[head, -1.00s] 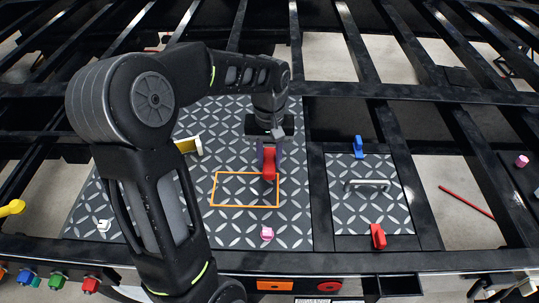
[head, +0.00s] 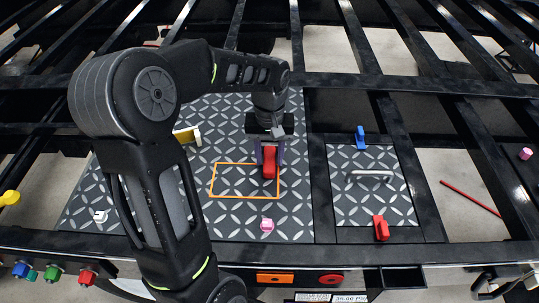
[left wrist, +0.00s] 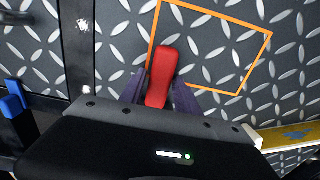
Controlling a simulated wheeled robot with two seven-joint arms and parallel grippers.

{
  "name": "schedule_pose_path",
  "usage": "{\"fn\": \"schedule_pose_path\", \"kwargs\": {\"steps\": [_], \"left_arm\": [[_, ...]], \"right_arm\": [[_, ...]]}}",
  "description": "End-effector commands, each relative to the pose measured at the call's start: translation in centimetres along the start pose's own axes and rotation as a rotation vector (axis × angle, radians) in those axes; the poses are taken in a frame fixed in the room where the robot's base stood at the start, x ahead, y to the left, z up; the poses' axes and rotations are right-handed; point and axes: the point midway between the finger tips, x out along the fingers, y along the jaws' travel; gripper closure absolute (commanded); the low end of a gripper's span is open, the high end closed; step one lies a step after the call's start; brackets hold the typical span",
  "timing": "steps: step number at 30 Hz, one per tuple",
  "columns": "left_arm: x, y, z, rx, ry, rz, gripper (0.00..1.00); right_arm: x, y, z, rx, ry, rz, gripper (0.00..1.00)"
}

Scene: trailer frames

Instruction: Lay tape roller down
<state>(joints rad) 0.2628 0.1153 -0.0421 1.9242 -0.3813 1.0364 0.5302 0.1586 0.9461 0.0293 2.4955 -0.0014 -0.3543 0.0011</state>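A red handle-like piece, which I take for the tape roller (head: 269,160), is between the purple fingers of my left gripper (head: 268,152). In the left wrist view the red piece (left wrist: 161,76) sits close between both fingers (left wrist: 159,92), and the gripper looks shut on it. An orange rectangular outline (head: 246,197) is marked on the grey patterned plate. In the head view the red piece overlaps the upper right part of this outline. Whether it touches the plate is unclear. My right gripper is not in view.
A yellow and white piece (head: 187,135) lies behind my left arm. A pink piece (head: 267,224) and a white piece (head: 100,216) lie on the plate. To the right is a smaller plate with a handle (head: 370,175), a blue clamp (head: 361,137) and a red clamp (head: 381,228).

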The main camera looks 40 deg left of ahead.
Motion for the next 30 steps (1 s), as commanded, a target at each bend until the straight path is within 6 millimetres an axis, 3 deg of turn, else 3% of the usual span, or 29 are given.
{"fn": "schedule_pose_path", "kwargs": {"steps": [5, 16, 30], "left_arm": [[0.0, 0.0, 0.0, 0.0, 0.0, 0.0, 0.46], [-0.5, 0.0, 0.0, 0.0, 0.0, 0.0, 0.46], [-7.1, 0.1, 0.0, 0.0, 0.001, 0.001, 0.46]], "right_arm": [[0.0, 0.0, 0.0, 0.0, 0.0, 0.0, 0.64], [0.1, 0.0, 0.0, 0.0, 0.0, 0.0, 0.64], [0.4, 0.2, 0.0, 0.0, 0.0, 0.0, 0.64]]}}
